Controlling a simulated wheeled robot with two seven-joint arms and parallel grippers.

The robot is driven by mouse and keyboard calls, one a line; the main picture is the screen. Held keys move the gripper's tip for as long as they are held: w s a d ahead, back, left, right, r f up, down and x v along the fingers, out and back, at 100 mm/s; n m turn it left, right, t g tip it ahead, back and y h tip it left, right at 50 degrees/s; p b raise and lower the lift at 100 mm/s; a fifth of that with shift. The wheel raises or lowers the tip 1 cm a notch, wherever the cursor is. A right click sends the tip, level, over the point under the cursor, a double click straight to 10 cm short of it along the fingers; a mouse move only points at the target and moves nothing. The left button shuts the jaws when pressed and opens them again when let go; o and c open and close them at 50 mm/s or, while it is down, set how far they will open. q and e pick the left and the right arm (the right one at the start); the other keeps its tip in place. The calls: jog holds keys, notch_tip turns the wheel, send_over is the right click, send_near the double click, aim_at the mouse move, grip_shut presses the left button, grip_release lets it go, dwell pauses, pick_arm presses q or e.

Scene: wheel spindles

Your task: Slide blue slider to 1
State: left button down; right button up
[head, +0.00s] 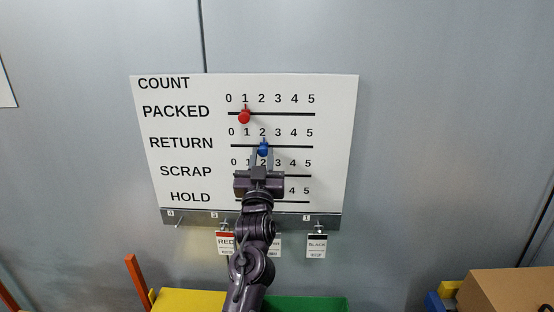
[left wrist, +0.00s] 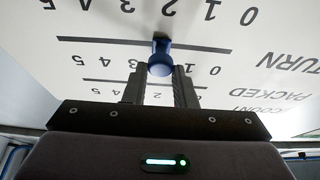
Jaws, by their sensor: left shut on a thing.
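The blue slider (head: 263,148) is on the RETURN track of the white COUNT board (head: 335,130), below the number 2. My left gripper (head: 262,154) reaches up from below and is shut on the blue slider. In the left wrist view, which shows the board upside down, the round blue knob (left wrist: 160,62) sits between the tips of the two dark fingers. The RETURN number 1 shows just left of the slider in the head view.
A red slider (head: 244,117) is at 1 on the PACKED track above. My left arm hides parts of the SCRAP and HOLD rows. Tags hang from hooks on the metal strip (head: 190,218) below; a cardboard box (head: 510,292) is at lower right.

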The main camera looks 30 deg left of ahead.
pick_arm(q)
jog(key=s+a, duration=0.2)
jog(key=a, duration=0.1)
jog(key=shift+a+f, duration=0.1)
jog(key=shift+a, duration=0.2)
jog(key=c, duration=1.6)
grip_release()
jog(key=o, duration=0.4)
jog(key=shift+w+a+f, duration=0.1)
jog(key=shift+w+a, duration=0.05)
jog(key=shift+a, duration=0.05)
jog(key=b, duration=0.4)
send_near(245, 158)
notch_tip(245, 158, up, 4)
jog(key=s+d, duration=0.2)
jog(key=d, duration=0.1)
jog(key=shift+s+a+f, duration=0.1)
jog(key=shift+s+a, duration=0.05)
jog(key=shift+a, duration=0.05)
